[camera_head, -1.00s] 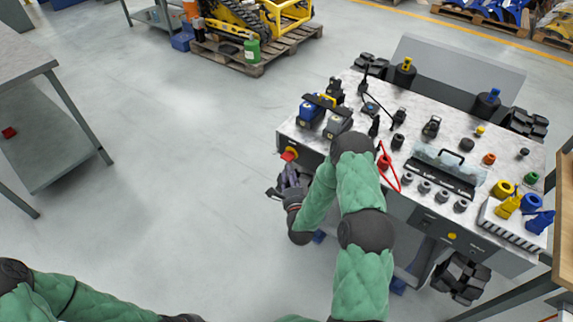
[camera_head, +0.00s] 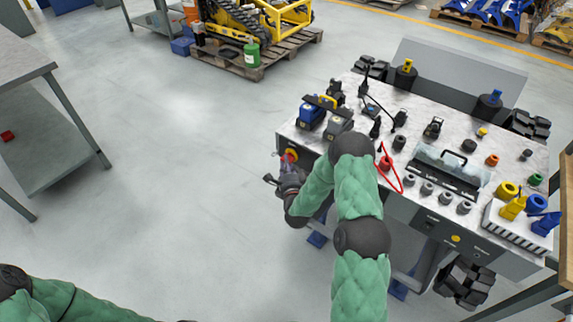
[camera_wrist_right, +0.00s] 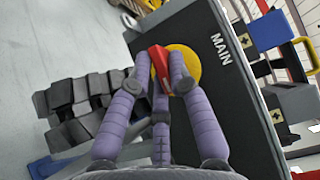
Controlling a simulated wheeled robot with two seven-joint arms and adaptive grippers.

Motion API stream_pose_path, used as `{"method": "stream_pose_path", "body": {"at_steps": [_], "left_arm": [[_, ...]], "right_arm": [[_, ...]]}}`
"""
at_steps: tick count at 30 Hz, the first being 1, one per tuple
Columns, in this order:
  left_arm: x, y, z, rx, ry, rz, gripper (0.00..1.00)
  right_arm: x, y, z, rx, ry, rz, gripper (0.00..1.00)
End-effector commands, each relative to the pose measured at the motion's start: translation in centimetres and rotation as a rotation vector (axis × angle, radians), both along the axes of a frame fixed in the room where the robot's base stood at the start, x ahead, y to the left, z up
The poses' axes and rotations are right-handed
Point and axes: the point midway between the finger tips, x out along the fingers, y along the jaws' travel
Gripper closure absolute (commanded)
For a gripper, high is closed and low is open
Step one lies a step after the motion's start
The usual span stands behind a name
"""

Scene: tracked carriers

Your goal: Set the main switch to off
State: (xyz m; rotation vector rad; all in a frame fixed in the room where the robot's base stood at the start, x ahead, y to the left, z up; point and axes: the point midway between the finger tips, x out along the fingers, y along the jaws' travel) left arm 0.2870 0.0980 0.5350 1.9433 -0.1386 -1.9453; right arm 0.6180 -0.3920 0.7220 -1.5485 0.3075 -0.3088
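The main switch is a red handle (camera_wrist_right: 158,64) on a round yellow plate (camera_wrist_right: 189,72), set on a dark panel beside the word MAIN. In the head view the switch (camera_head: 291,155) is at the left end of the workbench's front face. My right gripper (camera_wrist_right: 160,60) is at the switch, its purple fingers on both sides of the red handle and their tips close against it. It looks shut on the handle. In the head view the right gripper (camera_head: 286,167) partly covers the switch. My left forearm is at the bottom left; its gripper is out of view.
The workbench top (camera_head: 395,165) carries blue and grey battery-like units (camera_head: 312,112), knobs, a red cable loop and a white tray. Black track blocks (camera_wrist_right: 85,105) show beside the panel in the wrist view. The floor left of the bench is clear.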

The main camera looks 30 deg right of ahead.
Motion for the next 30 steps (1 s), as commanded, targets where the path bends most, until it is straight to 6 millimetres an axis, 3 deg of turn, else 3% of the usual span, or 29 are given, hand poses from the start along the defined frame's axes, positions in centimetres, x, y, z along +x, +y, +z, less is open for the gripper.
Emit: {"method": "stream_pose_path", "body": {"at_steps": [14,30], "left_arm": [[0.0,0.0,1.4,0.0,0.0,0.0,1.0],[0.0,0.0,7.2,0.0,0.0,0.0,1.0]], "right_arm": [[-0.1,0.0,0.4,-0.035,0.088,0.0,1.0],[-0.1,0.1,1.2,-0.214,0.523,0.003,1.0]]}}
